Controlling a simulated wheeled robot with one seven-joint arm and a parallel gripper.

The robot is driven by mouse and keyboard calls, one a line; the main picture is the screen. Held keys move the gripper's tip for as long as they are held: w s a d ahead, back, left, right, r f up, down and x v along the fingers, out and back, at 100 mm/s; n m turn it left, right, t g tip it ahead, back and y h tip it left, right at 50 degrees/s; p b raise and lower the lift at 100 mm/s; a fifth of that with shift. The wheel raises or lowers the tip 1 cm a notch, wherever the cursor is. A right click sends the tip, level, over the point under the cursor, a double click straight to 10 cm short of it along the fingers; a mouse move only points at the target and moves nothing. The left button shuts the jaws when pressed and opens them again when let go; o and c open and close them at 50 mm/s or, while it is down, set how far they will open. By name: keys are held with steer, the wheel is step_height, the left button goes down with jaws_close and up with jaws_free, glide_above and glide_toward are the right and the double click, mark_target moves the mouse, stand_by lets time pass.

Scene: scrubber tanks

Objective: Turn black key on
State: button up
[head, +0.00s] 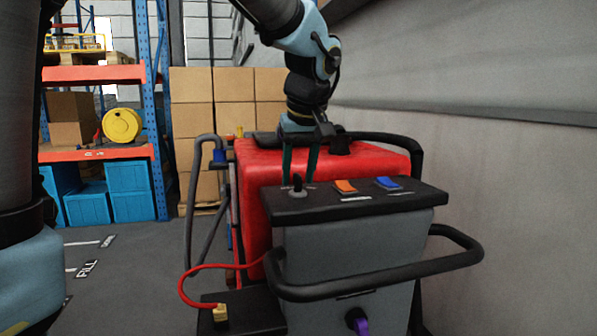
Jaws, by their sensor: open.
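The black key (297,184) stands upright on a round base at the left end of the black control panel (411,200), on top of the scrubber's grey rear body. My gripper (299,183) points down over the panel, with its two dark green fingers apart. In the picture, the fingers flank the key, one to its left and one to its right, with gaps visible. I cannot tell whether their tips are level with the key or slightly behind it.
An orange switch (345,186) and a blue switch (388,184) sit right of the key. A black handlebar (375,281) wraps the grey body. The red tank (372,166) stands behind the panel. A grey wall (520,200) is at right, stacked boxes (235,85) behind; open floor lies left.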

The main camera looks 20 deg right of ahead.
jaws_close()
stand_by(0.3)
steer(key=shift+m, duration=0.3)
steer(key=m+h, duration=0.1)
steer(key=m, duration=0.1)
steer(key=m+h+p, duration=0.1)
steer(key=m, duration=0.2)
steer(key=shift+w+a+r+g, duration=0.1)
steer(key=shift+a+g, duration=0.1)
steer(key=shift+g, duration=0.1)
steer(key=m+g+h, duration=0.1)
steer(key=m, duration=0.2)
steer(key=shift+m, duration=0.3)
steer(key=shift+w+m+g, duration=0.1)
steer(key=shift+m+g, duration=0.4)
steer(key=shift+m, duration=0.8)
steer(key=shift+h, duration=0.3)
